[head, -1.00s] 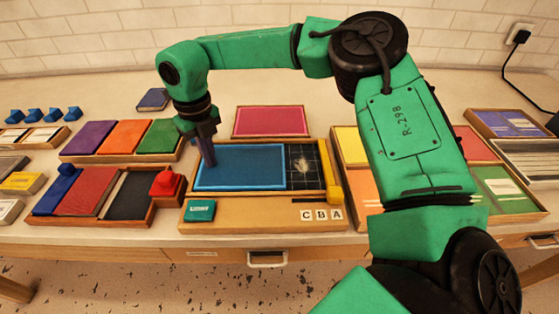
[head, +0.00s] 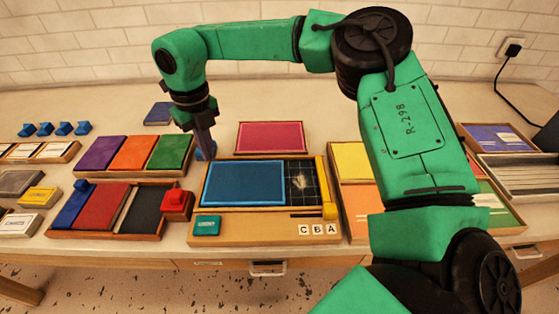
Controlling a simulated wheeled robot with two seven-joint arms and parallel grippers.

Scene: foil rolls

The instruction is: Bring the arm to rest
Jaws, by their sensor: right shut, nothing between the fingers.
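My right arm reaches in from the right and bends over the table. My right gripper (head: 203,152) points down at its end, shut and empty, behind the upper left corner of the wooden tray with the blue panel (head: 244,183). A small blue patch shows beside the fingertips; I cannot tell what it belongs to. The fingertips partly hide the table there. My left gripper is not in view.
A pink-red pad (head: 271,137) lies behind the middle tray. Trays of coloured pads (head: 133,153) stand on the left, with a red block (head: 177,205) near the tray. More trays, partly hidden by my arm, stand on the right. The back of the table is mostly clear.

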